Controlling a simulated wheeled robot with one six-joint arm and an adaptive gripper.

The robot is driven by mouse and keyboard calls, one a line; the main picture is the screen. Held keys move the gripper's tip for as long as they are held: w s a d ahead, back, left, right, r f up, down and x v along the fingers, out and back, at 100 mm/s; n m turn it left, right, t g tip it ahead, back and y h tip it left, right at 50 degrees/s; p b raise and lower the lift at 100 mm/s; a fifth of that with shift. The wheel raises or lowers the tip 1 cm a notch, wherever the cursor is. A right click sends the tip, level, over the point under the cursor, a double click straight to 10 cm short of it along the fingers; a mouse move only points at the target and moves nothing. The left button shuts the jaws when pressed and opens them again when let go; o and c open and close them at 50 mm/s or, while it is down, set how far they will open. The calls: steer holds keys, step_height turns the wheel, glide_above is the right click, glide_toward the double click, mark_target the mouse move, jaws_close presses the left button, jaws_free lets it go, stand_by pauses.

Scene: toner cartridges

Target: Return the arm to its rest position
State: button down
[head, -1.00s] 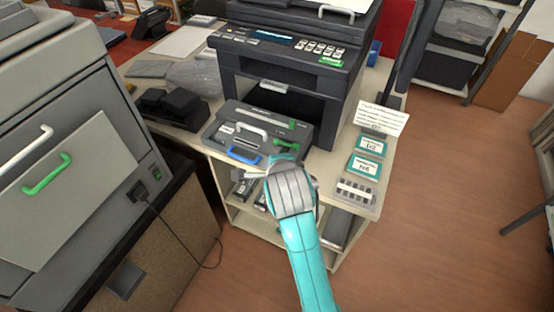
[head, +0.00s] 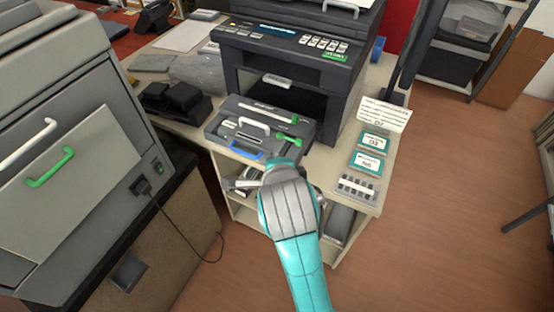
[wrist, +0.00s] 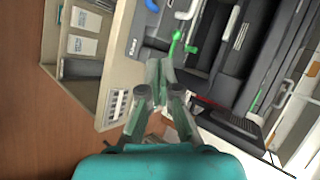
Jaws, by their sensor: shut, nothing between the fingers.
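My teal arm with its grey wrist reaches up from the bottom middle of the head view. My wrist hides part of the shelves below.
Two teal-edged cards (head: 368,163), a paper note (head: 384,114) and a slotted strip (head: 358,188) lie on the desk's right side. A large grey machine (head: 100,190) stands close at the left, with a hanging cord.

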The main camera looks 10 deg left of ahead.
steer(key=s+d+f+n+t, duration=0.2)
steer(key=s+d+f+n, duration=0.7)
steer(key=s+d+f, duration=0.55)
steer(key=s+d+r+n+t+h, duration=0.1)
steer(key=s+d+n, duration=0.2)
steer(key=s, duration=0.8)
steer(key=s+d+r+n+t+h, duration=0.1)
steer(key=s+d+n, duration=0.2)
steer(key=s, duration=0.8)
steer(key=d, duration=0.2)
steer(key=shift+s+d+r+n+t, duration=0.2)
steer(key=shift+d+r+n+t, duration=0.1)
steer(key=shift+r, duration=0.1)
steer(key=shift+w, duration=0.1)
